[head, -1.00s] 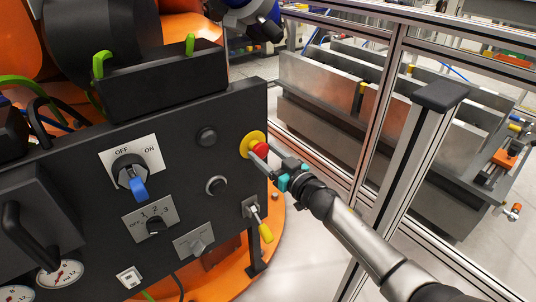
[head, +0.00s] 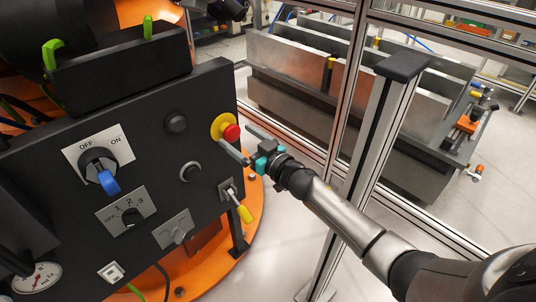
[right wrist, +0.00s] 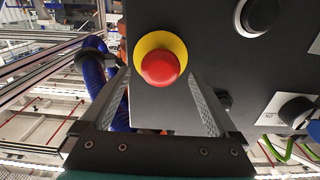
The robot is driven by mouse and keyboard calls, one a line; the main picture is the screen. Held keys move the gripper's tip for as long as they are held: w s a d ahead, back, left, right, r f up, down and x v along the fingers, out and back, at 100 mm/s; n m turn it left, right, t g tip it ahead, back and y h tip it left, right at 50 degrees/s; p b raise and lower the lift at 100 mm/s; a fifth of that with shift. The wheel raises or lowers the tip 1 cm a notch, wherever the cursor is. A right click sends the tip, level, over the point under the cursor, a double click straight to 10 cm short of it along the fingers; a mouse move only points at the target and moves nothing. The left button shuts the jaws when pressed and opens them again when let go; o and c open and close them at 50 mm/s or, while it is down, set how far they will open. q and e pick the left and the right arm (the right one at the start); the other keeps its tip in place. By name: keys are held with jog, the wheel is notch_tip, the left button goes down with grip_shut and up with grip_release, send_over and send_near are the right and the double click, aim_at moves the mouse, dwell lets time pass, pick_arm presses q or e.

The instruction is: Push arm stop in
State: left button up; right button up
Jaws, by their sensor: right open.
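The arm stop is a red mushroom button (head: 231,132) on a yellow disc (head: 218,124), at the upper right edge of the black control panel (head: 150,160). My right gripper (head: 236,139) is open and empty, in front of the button, with one finger on either side of its line in the head view. In the right wrist view the red button (right wrist: 160,68) is centred between the two finger tips, facing the camera. Whether anything touches it I cannot tell; it seems to stand clear of the gripper's palm. My left gripper is not in view.
A blue hose (right wrist: 93,75) runs left of the panel.

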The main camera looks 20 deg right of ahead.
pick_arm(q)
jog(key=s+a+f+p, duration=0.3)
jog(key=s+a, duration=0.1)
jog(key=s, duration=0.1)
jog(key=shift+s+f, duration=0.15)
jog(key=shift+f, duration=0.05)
pick_arm(e)
jog(key=v, duration=1.3)
jog(key=shift+s, duration=0.3)
pick_arm(q)
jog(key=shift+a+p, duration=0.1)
jog(key=shift+p, duration=0.2)
